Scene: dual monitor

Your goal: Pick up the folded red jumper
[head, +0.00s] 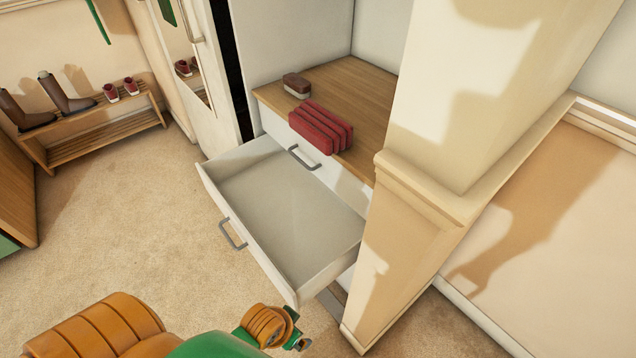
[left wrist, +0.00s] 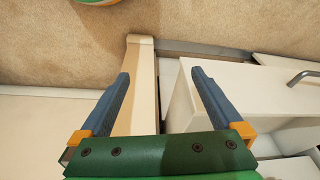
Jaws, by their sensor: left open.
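The folded red jumper (head: 321,128) lies on the wooden top of the white drawer unit, near its front edge, in the head view. It does not show in the left wrist view. My left gripper (left wrist: 160,75) shows in the left wrist view with its two blue-grey fingers spread and nothing between them. It is apart from the jumper. In the head view my left arm comes in along the bottom edge, low in front of the open drawer, and its fingers cannot be made out there. My right gripper is not in view.
An empty drawer (head: 290,205) is pulled out below the jumper. A brush (head: 297,84) lies behind the jumper. A cream pillar (head: 455,110) stands close on the right. A shoe rack (head: 105,128) with boots stands at far left. The carpet (head: 130,225) is clear.

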